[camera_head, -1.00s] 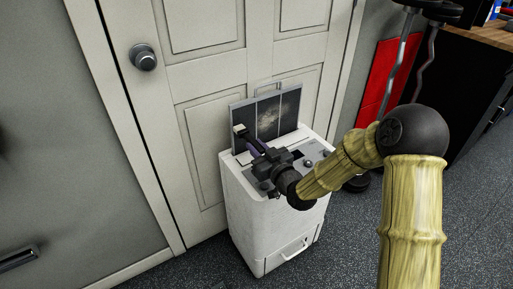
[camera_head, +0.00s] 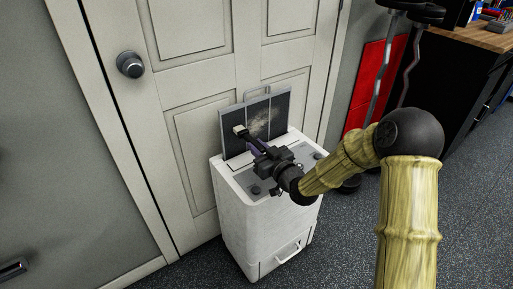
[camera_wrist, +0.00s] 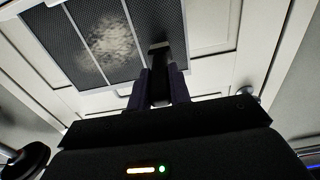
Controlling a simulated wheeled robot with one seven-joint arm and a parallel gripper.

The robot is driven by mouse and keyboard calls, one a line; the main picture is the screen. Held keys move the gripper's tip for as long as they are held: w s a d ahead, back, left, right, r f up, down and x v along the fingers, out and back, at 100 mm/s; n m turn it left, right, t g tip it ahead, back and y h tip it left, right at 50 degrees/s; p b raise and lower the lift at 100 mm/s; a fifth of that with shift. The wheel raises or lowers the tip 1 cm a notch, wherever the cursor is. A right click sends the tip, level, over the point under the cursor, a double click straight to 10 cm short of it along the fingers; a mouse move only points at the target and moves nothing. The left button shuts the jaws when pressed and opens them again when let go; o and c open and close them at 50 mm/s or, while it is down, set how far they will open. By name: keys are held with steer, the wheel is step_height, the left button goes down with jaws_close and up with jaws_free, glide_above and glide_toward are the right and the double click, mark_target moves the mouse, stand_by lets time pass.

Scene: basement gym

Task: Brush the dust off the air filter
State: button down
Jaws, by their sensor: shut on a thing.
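The air filter (camera_head: 229,129) is a dark mesh panel in a pale frame. It stands upright on top of a white appliance (camera_head: 240,205), in front of the door. A pale grey patch of dust (camera_head: 262,122) covers its middle and right part; the dust also shows in the wrist view (camera_wrist: 108,42). My gripper (camera_head: 262,149) is shut on a brush (camera_head: 241,131) with a dark handle and a pale head. The head is at the filter's face, left of the dust in the head view; I cannot tell whether it touches. The wrist view shows the brush (camera_wrist: 159,62) between my fingers.
A white panelled door (camera_head: 190,60) with a dark knob (camera_head: 130,64) stands right behind the filter. Knobs sit on the appliance top. A red panel (camera_head: 375,85), weight bars and a dark workbench (camera_head: 470,80) are at the right. The speckled floor (camera_head: 330,250) is clear in front.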

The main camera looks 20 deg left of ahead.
steer(key=shift+w+d, duration=0.55)
steer(key=shift+w, duration=0.2)
steer(key=shift+w+d, duration=0.55)
steer(key=shift+w, duration=0.15)
steer(key=shift+w, duration=0.1)
steer(key=shift+w+d+p, duration=0.3)
steer(key=shift+w+d, duration=0.8)
steer(key=shift+w, duration=0.3)
steer(key=shift+w+d+p, duration=0.2)
steer(key=shift+w+d, duration=0.35)
steer(key=shift+w, duration=0.2)
steer(key=shift+w+d+p, duration=0.15)
steer(key=shift+w+d, duration=0.4)
steer(key=shift+w, duration=0.15)
steer(key=shift+w+d+p, duration=0.2)
steer(key=shift+w+d, duration=0.4)
steer(key=shift+w, duration=0.15)
steer(key=shift+w+d+p, duration=0.15)
steer(key=shift+w+d, duration=0.4)
steer(key=shift+w, duration=0.2)
steer(key=shift+w+d+r+p, duration=0.1)
steer(key=shift+w+d+p, duration=0.15)
steer(key=shift+w+d, duration=0.4)
steer(key=shift+w+d+r+p, duration=0.1)
steer(key=shift+w+d+p, duration=0.1)
steer(key=shift+w+d, duration=0.45)
